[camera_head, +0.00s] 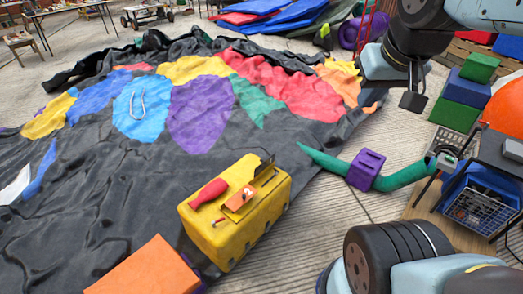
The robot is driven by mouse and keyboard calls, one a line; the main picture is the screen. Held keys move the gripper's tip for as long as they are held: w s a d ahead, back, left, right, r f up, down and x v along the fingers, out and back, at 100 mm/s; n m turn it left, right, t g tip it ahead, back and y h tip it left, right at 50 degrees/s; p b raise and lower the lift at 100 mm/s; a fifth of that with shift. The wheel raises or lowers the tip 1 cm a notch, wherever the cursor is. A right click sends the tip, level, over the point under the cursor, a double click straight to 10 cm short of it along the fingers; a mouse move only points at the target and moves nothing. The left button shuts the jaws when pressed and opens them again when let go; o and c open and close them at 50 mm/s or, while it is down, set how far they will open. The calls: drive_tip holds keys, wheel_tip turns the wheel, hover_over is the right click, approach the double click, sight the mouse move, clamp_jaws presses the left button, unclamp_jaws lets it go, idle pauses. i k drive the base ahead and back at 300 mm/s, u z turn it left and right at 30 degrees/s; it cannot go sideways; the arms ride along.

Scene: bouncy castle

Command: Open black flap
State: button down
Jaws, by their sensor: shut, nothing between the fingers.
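A large black sheet (120,170) with coloured patches lies deflated and wrinkled across the floor. A bunched dark fold (110,65) runs along its back edge; I cannot tell which part is the black flap. My gripper (413,101) hangs at the upper right, pointing down, shut and empty. It appears apart from the sheet, to the right of its orange and red patches.
A yellow box (236,222) with a red-handled tool stands on the sheet's front edge, beside an orange block (146,270). A green tube (405,175) with a purple collar (366,169) leads right to a blower. Foam blocks (464,88) stand at right.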

sight(265, 165)
drive_tip(key=u, duration=0.05)
drive_tip(key=i, duration=0.9)
drive_tip(key=z, duration=0.1)
